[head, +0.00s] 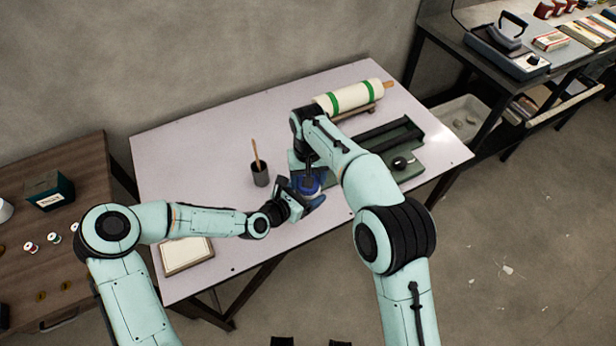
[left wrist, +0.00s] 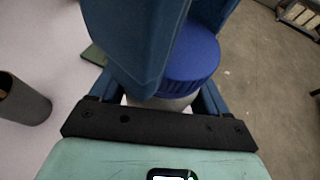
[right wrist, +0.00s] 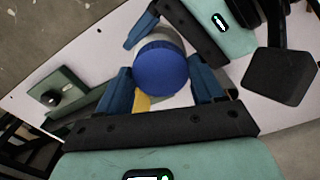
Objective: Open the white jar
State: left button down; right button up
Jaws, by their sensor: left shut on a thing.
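The white jar stands near the table's front edge and shows in the left wrist view (left wrist: 170,103) below its blue lid (left wrist: 192,58). The lid is on the jar; it also shows in the head view (head: 310,186) and from above in the right wrist view (right wrist: 160,70). My left gripper (head: 301,200) is shut on the jar's body from the side. My right gripper (right wrist: 162,84) is open above the jar, with one finger on each side of the lid in its own view. I cannot tell whether its fingers touch the lid. The arms hide much of the jar in the head view.
A dark cup with a brush (head: 260,175) stands left of the jar. A cloth roll with green bands (head: 350,97) lies at the back. A green device (head: 410,164) is at the right and a framed pad (head: 187,255) at the front left. The table's left part (head: 190,160) is clear.

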jog(key=o, duration=0.3)
jog(key=shift+d, duration=0.1)
jog(key=shift+s+a, duration=0.1)
jog(key=shift+a, duration=0.2)
notch_tip(320, 180, up, 4)
jog(key=shift+d+r, duration=0.1)
jog(key=shift+r, duration=0.15)
jog(key=shift+d+r+m, duration=0.15)
jog(key=shift+r+m, duration=0.25)
jog(key=shift+m, duration=0.4)
jog(key=shift+c, duration=0.4)
notch_tip(320, 180, up, 2)
jog(key=m, duration=0.3)
jog(key=shift+r+m, duration=0.2)
jog(key=shift+m, duration=0.2)
jog(key=shift+f, duration=3.9)
